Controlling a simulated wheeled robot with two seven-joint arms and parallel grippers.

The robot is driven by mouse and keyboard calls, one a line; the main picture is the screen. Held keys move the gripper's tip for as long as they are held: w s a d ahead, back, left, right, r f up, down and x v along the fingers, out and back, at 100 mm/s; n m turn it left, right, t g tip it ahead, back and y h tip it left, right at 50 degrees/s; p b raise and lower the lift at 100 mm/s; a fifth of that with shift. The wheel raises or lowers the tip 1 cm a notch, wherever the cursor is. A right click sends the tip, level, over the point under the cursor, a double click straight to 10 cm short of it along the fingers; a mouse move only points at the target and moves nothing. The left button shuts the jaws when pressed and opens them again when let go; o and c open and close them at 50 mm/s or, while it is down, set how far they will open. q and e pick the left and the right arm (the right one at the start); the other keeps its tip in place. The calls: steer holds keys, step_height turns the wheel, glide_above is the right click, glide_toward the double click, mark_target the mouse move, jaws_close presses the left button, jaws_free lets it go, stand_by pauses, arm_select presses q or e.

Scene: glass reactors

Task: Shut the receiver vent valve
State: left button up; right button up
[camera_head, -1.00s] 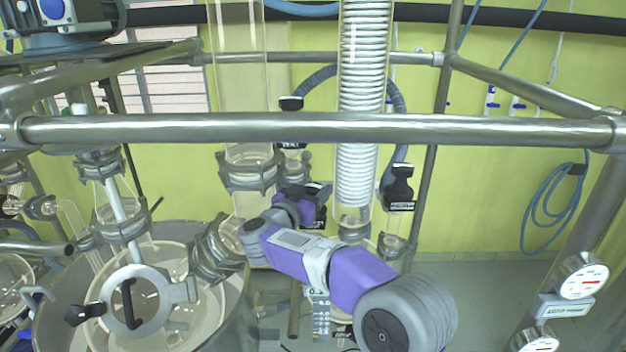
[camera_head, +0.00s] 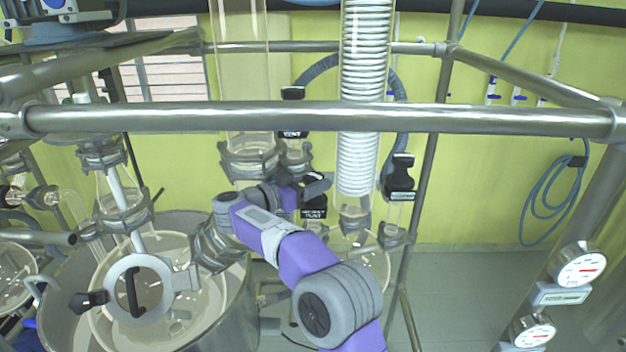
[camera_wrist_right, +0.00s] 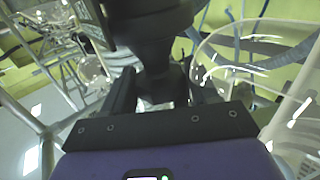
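The black valve handle with a black label (camera_head: 314,212) sits behind the frame rail, left of the white coil condenser; I take it for the receiver vent valve, though its label is too small to read surely. My right gripper (camera_head: 312,187) is at this handle and partly covers it. In the right wrist view the black handle (camera_wrist_right: 158,60) comes down between the two fingers of my right gripper (camera_wrist_right: 162,95). The fingers stand apart on either side of it, with small gaps showing. My left gripper is not in view.
Another black valve (camera_head: 400,178) hangs right of the coil condenser (camera_head: 361,160). A black cap (camera_head: 292,93) is above the handle. The steel rail (camera_head: 320,120) crosses in front. Glass joints with clamps (camera_head: 250,160) stand close on the left. Gauges (camera_head: 582,264) are at the right.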

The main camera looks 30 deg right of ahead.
steer(key=shift+s+d+r, duration=0.1)
steer(key=shift+d+r, duration=0.15)
steer(key=shift+r, duration=0.2)
steer(key=n+t+b, duration=0.2)
steer(key=t+b, duration=0.1)
steer(key=shift+w+d+f+y, duration=0.2)
steer(key=shift+f+y, duration=0.1)
steer(key=shift+f, duration=0.05)
steer(key=shift+d+n+t+y+b, duration=0.1)
steer(key=shift+n+t+y+b, duration=0.3)
steer(key=shift+t, duration=0.5)
steer(key=n+t+y+b, duration=0.1)
steer(key=n+t+y, duration=0.1)
steer(key=n+t, duration=0.1)
steer(key=shift+s+r+t, duration=0.1)
steer(key=shift+t, duration=0.6)
steer(key=shift+a+n+t+y, duration=0.2)
steer(key=shift+n+t+y, duration=0.9)
steer(key=shift+n+y, duration=0.2)
